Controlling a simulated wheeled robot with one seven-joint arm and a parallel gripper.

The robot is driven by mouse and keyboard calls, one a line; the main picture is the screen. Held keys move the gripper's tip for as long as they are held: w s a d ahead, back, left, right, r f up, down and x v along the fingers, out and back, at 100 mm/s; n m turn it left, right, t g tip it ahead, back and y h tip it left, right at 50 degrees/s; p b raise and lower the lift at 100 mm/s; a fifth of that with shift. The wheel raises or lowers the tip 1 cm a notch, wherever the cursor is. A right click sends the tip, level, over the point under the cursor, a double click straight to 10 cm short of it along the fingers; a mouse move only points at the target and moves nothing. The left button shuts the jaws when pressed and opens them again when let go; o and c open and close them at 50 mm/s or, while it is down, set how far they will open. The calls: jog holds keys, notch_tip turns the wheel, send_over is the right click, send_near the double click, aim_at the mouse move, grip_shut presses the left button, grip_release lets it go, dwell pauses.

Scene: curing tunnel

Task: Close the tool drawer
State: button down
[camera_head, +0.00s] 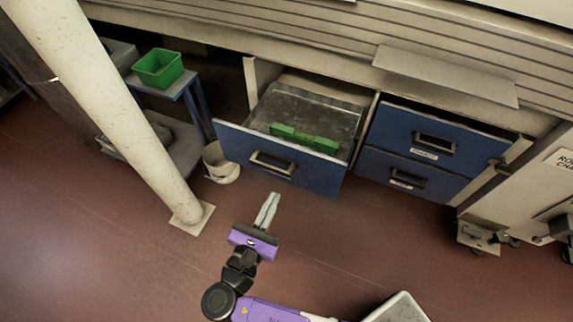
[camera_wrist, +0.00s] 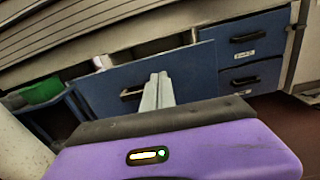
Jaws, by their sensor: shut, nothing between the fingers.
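Two shut blue drawers (camera_head: 440,134) are to the right. A pale column (camera_head: 120,100) stands to the left, with a white bucket (camera_head: 221,163) near the drawer's left corner. A green bin (camera_head: 158,68) sits on a side table. Red floor (camera_head: 350,245) in front is largely clear.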

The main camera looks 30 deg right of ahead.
jog(key=b, duration=0.3)
send_near(300, 152)
jog(key=x, duration=0.7)
jog(key=b+x, duration=0.6)
jog(key=x, duration=2.2)
jog(key=shift+d+r, duration=0.15)
jog(key=shift+d, duration=0.25)
